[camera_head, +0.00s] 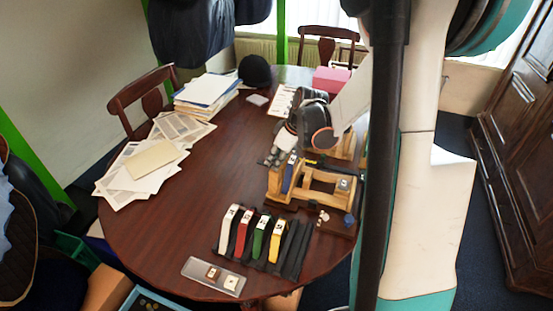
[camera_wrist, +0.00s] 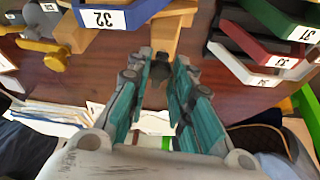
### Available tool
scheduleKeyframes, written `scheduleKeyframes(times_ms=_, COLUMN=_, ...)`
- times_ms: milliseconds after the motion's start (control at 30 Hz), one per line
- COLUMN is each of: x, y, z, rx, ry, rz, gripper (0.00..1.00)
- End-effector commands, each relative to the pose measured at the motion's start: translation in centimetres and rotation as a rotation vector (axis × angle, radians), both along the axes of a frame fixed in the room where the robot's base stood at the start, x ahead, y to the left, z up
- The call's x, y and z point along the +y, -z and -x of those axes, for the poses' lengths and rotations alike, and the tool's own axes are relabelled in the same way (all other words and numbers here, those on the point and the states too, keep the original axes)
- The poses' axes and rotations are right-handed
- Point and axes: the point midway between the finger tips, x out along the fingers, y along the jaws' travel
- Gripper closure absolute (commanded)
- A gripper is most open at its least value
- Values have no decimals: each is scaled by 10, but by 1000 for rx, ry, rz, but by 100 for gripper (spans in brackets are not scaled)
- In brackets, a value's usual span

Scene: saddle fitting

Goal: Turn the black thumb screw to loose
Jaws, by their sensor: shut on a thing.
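The black thumb screw (camera_wrist: 160,68) shows in the wrist view as a dark head at the end of a wooden bar (camera_wrist: 166,38). My gripper (camera_wrist: 160,72) has its two teal-sided fingers closed in on it from both sides. A blue piece (camera_wrist: 118,14) labelled 32 lies across the wood at the top. In the head view the wooden fixture (camera_head: 318,198) stands on the table's right side with the blue piece (camera_head: 289,175) upright in it. My wrist and arm hide the screw there. I cannot tell how far the screw is turned.
A dark rack (camera_head: 290,250) holds white, red, green and yellow pieces in front of the fixture. A grey tray (camera_head: 214,276) with small parts lies at the table's (camera_head: 180,225) near edge. Papers (camera_head: 150,165) and a black cap (camera_head: 255,70) lie farther off. The table's middle is clear.

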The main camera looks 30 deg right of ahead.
Motion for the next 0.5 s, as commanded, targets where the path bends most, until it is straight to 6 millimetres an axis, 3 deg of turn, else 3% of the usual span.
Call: scheduleKeyframes(times_ms=500, x=-1, y=0, z=-1, rx=0, ry=-104, rz=1, gripper=100)
